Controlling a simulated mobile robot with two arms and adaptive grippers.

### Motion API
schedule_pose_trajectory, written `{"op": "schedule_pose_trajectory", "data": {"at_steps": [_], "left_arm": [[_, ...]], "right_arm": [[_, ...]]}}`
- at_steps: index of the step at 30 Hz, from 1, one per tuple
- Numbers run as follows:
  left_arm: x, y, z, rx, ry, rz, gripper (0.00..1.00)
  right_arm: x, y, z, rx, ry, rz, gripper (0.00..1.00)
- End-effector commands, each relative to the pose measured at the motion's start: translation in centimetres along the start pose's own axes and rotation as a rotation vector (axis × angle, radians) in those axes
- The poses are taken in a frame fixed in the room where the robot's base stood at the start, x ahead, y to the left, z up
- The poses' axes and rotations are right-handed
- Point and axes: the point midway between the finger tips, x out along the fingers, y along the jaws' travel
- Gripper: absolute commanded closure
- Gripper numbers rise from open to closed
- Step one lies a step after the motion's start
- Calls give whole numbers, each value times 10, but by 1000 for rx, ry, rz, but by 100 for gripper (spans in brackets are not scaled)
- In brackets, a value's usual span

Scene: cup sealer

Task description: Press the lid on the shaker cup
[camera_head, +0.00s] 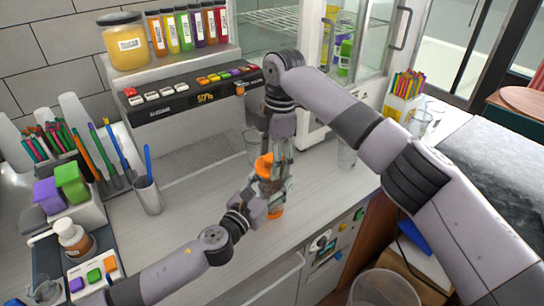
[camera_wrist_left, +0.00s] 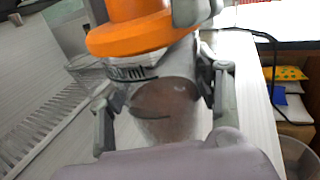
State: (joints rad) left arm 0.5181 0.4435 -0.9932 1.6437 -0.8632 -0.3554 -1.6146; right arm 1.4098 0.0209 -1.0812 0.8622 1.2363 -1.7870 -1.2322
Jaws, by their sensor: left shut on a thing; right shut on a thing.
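The shaker cup (camera_wrist_left: 165,105) is clear with brown contents, and stands between the fingers of my left gripper (camera_wrist_left: 160,110) in the left wrist view. My left gripper (camera_head: 265,195) is shut around the cup's side above the counter. The orange lid (camera_wrist_left: 135,35) is over the cup's mouth; in the head view the lid (camera_head: 264,166) shows at the cup's top. My right gripper (camera_head: 277,160) comes down from above and is shut on the lid. I cannot tell whether the lid is fully seated. Most of the cup is hidden by the grippers in the head view.
Clear glasses (camera_head: 347,153) stand right of the grippers, and another (camera_head: 252,143) close behind them. A metal cup with a blue stick (camera_head: 148,193) is on the left. A dispenser with buttons (camera_head: 190,95) is behind. The counter (camera_head: 195,220) in front is mostly bare.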

Motion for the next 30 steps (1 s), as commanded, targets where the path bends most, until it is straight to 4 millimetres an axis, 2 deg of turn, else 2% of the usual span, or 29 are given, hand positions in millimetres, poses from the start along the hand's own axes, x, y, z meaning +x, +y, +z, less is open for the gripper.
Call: {"op": "schedule_pose_trajectory", "data": {"at_steps": [11, 12, 22, 30], "left_arm": [[0, 0, -1, -2, 1, -1, 91], [0, 0, -1, -2, 1, -1, 91], [0, 0, -1, -2, 1, -1, 91], [0, 0, -1, -2, 1, -1, 91]], "right_arm": [[8, 0, 1, -1, 0, 0, 56], [7, 0, 1, -1, 0, 0, 33], [7, 0, 1, -1, -1, 0, 11], [7, 0, 1, 0, -1, 0, 11]]}}
